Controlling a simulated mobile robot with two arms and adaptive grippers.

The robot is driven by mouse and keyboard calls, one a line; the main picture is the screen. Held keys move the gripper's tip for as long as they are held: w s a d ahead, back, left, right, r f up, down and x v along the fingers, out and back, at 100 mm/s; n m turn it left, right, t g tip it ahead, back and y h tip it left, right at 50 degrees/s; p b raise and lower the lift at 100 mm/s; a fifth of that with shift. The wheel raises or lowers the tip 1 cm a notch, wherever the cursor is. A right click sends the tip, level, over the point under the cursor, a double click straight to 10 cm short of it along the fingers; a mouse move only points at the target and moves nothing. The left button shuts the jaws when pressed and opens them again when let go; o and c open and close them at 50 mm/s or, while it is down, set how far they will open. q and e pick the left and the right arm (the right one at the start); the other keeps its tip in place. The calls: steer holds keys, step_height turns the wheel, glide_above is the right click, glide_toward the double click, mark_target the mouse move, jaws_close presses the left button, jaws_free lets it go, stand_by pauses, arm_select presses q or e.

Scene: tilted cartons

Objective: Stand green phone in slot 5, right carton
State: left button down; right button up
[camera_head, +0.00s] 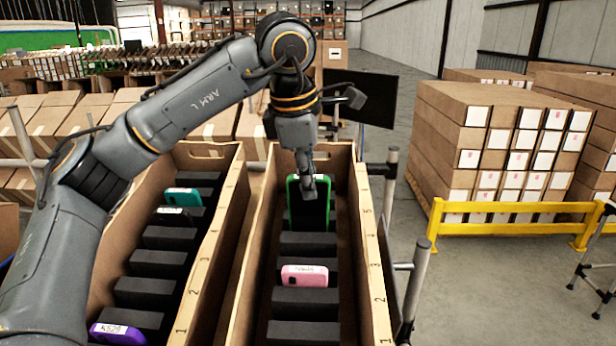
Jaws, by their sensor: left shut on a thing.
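The green phone (309,214), dark-faced with a bright green edge, stands upright toward the far end of the right carton (374,292). My left gripper (307,186) reaches down from above and is shut on the phone's upper part. The phone's lower end is at the black foam dividers near the wall mark 5; I cannot tell whether it rests in that slot. The carton has black foam dividers (308,243) and numbers on its right wall. A pink phone (305,276) with a white label sits nearer in the same carton. My right gripper is not in view.
The left carton (213,245) holds a teal phone (183,197), a dark phone with a white label (173,215) and a purple phone (117,334). Metal posts (414,290) stand right of the right carton. A dark monitor (361,97) is behind it.

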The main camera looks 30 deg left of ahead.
mark_target(308, 218)
arm_select(q)
steer(key=shift+w+a+f+b, duration=0.1)
steer(key=shift+f+b, duration=0.2)
steer(key=shift+f, duration=0.45)
steer(key=shift+b+x, duration=0.55)
steer(key=shift+x, duration=0.35)
steer(key=shift+a+b+x, duration=0.2)
steer(key=shift+b+x, duration=0.55)
steer(key=shift+x, duration=0.4)
steer(key=shift+b+x, duration=0.65)
steer(key=shift+x, duration=0.5)
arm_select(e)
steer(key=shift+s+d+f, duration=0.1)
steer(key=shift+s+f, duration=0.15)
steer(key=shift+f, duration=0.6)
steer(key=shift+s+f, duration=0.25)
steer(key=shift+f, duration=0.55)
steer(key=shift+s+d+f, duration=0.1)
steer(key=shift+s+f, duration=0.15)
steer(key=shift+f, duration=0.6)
arm_select(q)
steer(key=shift+a, duration=0.15)
steer(key=shift+f, duration=0.1)
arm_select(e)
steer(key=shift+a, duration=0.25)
arm_select(q)
steer(key=c, duration=1.3)
jaws_free()
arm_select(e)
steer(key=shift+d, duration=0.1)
